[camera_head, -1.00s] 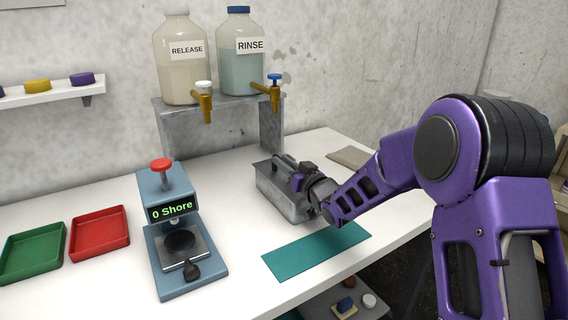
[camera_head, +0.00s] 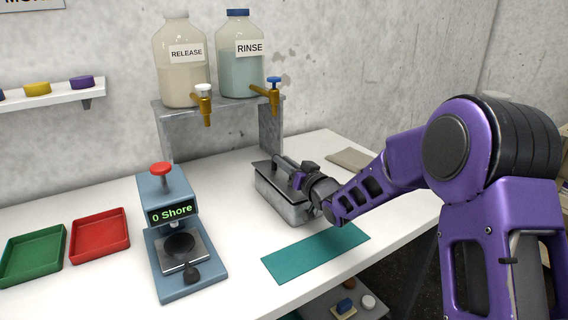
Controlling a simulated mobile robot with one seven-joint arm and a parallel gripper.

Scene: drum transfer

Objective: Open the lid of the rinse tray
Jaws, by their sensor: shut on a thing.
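The rinse tray (camera_head: 276,202) is a grey metal box on the white table, below and in front of the RINSE bottle. Its lid (camera_head: 267,172) shows as a dark plate across the top of the box, with a bar-like handle partly visible. My gripper (camera_head: 294,174) reaches in from the right and is shut on the lid's handle. The fingers and the right part of the lid are largely hidden by my wrist. I cannot tell whether the lid is slightly raised from the rim.
A teal mat (camera_head: 316,251) lies in front of the tray, and a beige cloth (camera_head: 350,159) behind right. The metal stand (camera_head: 222,104) with the RELEASE (camera_head: 182,75) and RINSE (camera_head: 241,70) bottles is behind. A gauge press (camera_head: 180,240) stands left, beyond it red (camera_head: 100,237) and green (camera_head: 34,252) trays.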

